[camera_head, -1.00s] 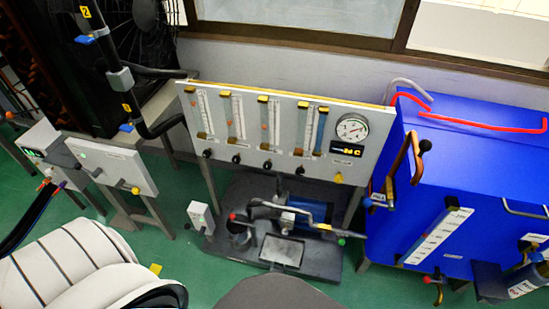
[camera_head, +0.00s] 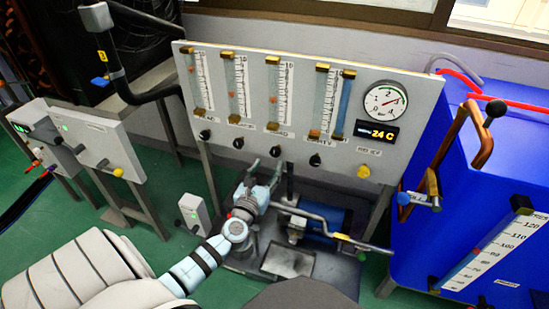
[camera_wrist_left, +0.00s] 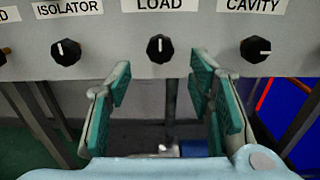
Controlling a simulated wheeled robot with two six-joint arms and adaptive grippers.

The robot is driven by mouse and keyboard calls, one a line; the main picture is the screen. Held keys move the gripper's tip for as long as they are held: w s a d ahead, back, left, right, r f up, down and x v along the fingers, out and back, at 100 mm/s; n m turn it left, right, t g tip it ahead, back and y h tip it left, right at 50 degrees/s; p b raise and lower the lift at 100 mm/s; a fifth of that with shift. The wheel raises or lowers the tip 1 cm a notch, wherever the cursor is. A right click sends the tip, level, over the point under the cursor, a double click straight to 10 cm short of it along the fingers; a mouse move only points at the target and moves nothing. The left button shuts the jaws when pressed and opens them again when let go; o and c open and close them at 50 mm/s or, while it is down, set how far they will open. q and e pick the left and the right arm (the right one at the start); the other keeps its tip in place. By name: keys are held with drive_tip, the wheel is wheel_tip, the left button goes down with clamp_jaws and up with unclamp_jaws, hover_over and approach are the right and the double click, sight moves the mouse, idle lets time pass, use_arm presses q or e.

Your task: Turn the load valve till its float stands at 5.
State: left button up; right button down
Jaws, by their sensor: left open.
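The load valve is a black knob (camera_head: 274,151) under the third flow tube (camera_head: 273,92) on the grey panel. In the left wrist view the knob (camera_wrist_left: 160,48) sits below the LOAD label, its white mark pointing up. The load tube's reddish float stands around the middle of its scale; its exact reading is too small to tell. My left gripper (camera_head: 265,176) is open and empty, just below the load knob. In the left wrist view its teal-padded fingers (camera_wrist_left: 160,88) stand apart below and either side of the knob, not touching it. My right gripper is not in view.
The isolator knob (camera_wrist_left: 66,52) and cavity knob (camera_wrist_left: 262,50) flank the load knob closely. A round gauge (camera_head: 385,101) and yellow knob (camera_head: 363,172) are at the panel's right. A pump (camera_head: 325,218) stands below. A blue tank (camera_head: 440,215) stands right.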

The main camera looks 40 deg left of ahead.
sight(274, 155)
use_arm(q)
drive_tip(key=b+x, duration=0.1)
drive_tip(key=x, duration=0.5)
drive_tip(key=shift+f, duration=0.2)
drive_tip(key=shift+w+a+r, duration=0.1)
drive_tip(key=shift+w+a, duration=0.1)
drive_tip(key=shift+w, duration=0.3)
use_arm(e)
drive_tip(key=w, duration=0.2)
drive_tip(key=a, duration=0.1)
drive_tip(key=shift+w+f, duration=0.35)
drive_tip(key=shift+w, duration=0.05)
use_arm(q)
drive_tip(key=shift+c, duration=0.6)
drive_tip(key=c, duration=1)
drive_tip(key=shift+n+b, duration=0.45)
drive_tip(key=shift+n, duration=0.15)
clamp_jaws()
drive_tip(key=o, duration=1)
unclamp_jaws()
drive_tip(key=shift+o, duration=0.6)
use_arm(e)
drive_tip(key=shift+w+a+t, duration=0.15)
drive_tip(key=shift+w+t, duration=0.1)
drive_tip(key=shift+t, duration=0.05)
